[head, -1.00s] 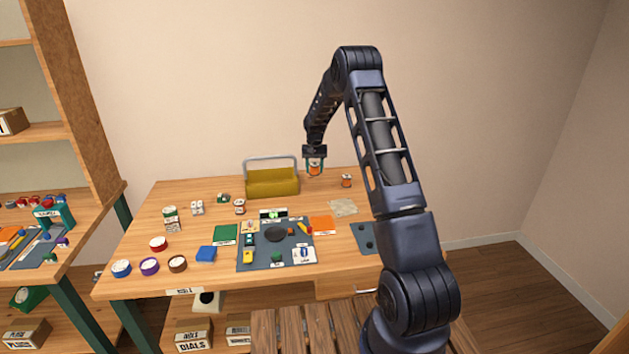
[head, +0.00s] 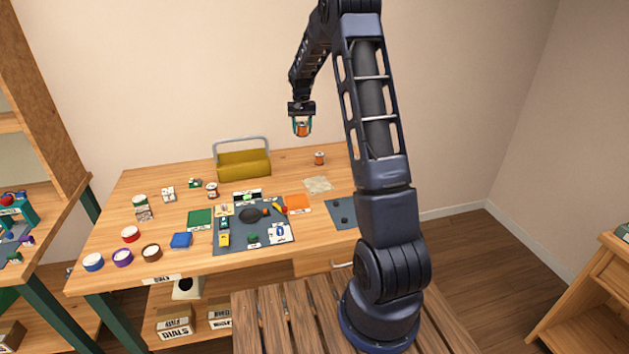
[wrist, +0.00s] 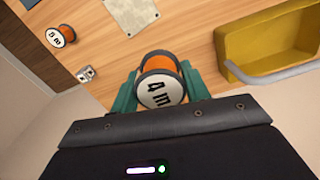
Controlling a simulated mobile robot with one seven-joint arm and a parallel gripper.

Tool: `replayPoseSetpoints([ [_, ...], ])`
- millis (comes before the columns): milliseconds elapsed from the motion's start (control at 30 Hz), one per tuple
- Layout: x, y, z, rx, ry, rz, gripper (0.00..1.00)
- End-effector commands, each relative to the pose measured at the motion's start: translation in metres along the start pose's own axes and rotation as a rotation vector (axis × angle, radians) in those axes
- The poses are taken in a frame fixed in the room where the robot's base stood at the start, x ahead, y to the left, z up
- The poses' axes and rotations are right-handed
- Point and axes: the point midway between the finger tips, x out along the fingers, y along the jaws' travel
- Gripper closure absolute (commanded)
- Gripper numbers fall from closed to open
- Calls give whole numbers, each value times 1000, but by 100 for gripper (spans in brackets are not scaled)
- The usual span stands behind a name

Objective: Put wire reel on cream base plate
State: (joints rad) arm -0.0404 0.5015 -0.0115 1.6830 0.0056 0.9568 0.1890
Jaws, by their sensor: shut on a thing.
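My gripper (head: 302,128) is shut on a wire reel (head: 302,130), which has orange wire and a pale end. It holds the reel in the air above the back of the table. In the wrist view the held reel (wrist: 162,84) shows a white label reading "4 m" between the green fingers. A second, similar reel (head: 319,158) stands on the table at the back right; it also shows in the wrist view (wrist: 60,36). A cream plate (head: 317,185) lies flat and bare on the table in front of that second reel, and it shows in the wrist view (wrist: 132,12).
A yellow toolbox (head: 243,164) with a grey handle stands at the back, left of my gripper. A dark mat (head: 222,240) with several small parts lies mid-table. Several round tubs stand at front left.

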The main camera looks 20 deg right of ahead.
Motion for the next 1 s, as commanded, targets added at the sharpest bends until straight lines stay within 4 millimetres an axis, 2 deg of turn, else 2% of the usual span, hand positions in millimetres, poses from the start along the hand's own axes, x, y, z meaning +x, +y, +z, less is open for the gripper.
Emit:
replayPoseSetpoints([
  [33,-3,12,14,8,0,0,78],
  [200,-3,39,50,24,0,-1,78],
  [333,-3,51,67,32,0,-1,78],
  [467,2,55,74,34,-1,-1,78],
  [567,16,56,76,34,-4,0,78],
  [1000,111,56,75,34,-4,0,78],
])
